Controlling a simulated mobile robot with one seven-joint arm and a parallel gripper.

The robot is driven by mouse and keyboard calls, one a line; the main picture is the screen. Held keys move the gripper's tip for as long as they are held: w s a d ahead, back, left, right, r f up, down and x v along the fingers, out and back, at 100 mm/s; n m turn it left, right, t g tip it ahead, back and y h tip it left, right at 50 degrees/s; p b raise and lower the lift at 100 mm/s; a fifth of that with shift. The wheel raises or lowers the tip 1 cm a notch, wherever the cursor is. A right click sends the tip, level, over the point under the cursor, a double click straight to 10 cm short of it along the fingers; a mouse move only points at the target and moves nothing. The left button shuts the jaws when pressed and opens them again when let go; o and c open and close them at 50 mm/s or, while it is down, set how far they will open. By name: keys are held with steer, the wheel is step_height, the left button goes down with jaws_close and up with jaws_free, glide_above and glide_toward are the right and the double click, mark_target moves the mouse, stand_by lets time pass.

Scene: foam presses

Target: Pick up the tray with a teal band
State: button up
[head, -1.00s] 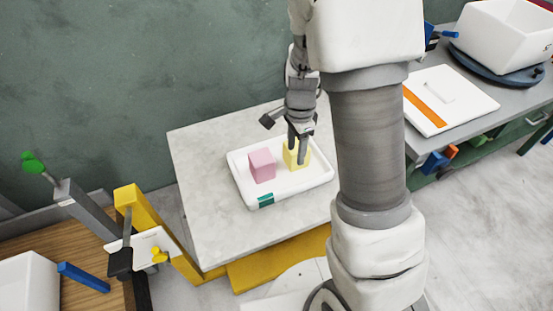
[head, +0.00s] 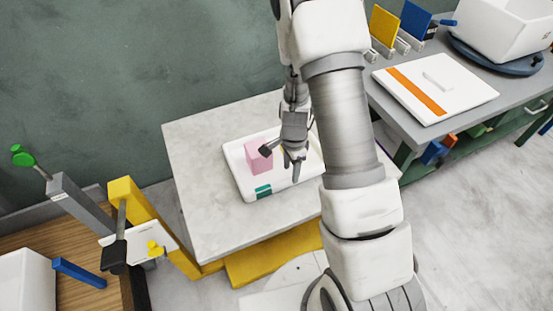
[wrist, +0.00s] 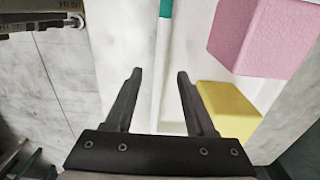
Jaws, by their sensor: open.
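The white tray (head: 236,170) with a teal band (head: 263,191) on its front rim lies on the pale table. A pink block (head: 256,160) sits in it. The yellow block is almost wholly hidden behind my gripper in the head view, but shows in the wrist view (wrist: 228,110). My gripper (head: 281,162) is open and empty over the tray. In the wrist view, the tray's rim (wrist: 163,60) runs between my gripper's two fingers (wrist: 159,75), with the teal band (wrist: 166,8) farther along it. I cannot tell how high the fingers are above the rim.
The pale table (head: 200,150) has free room left of the tray. A yellow post (head: 125,190) and a wooden bench (head: 85,285) stand at left. At right, a grey bench (head: 480,115) holds a white lid with an orange stripe (head: 415,92) and a white bin (head: 500,25).

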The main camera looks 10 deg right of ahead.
steer(key=shift+f, duration=1.95)
jaws_close()
